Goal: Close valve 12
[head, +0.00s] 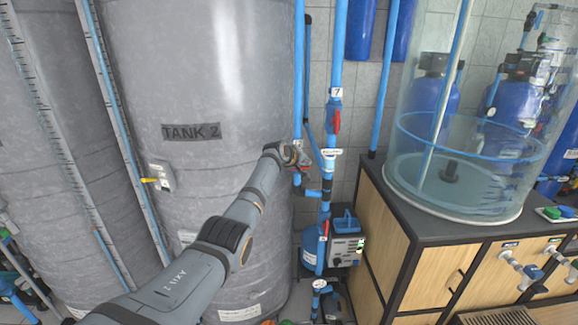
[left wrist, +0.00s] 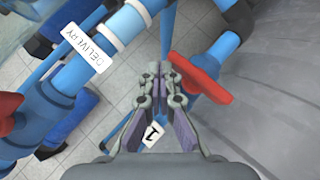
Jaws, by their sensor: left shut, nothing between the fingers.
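My left gripper (head: 302,159) is at the blue pipes right of the TANK 2 tank. In the left wrist view its fingers (left wrist: 160,88) are shut and empty. A red valve handle (left wrist: 200,77) lies just right of the fingertips, slanting down to the right; I cannot tell whether they touch. A white tag (left wrist: 153,134) shows a "1" between the fingers; the rest of it is hidden, so I cannot confirm the number 12. My right gripper is not in view.
A blue pipe with a DELIVERY label (left wrist: 86,52) runs left of the fingers. A red-handled valve (head: 336,121) sits under a "7" tag. The grey tank (head: 215,90) stands close at left. A wooden cabinet (head: 385,235) carries a clear cylinder (head: 455,165) at right.

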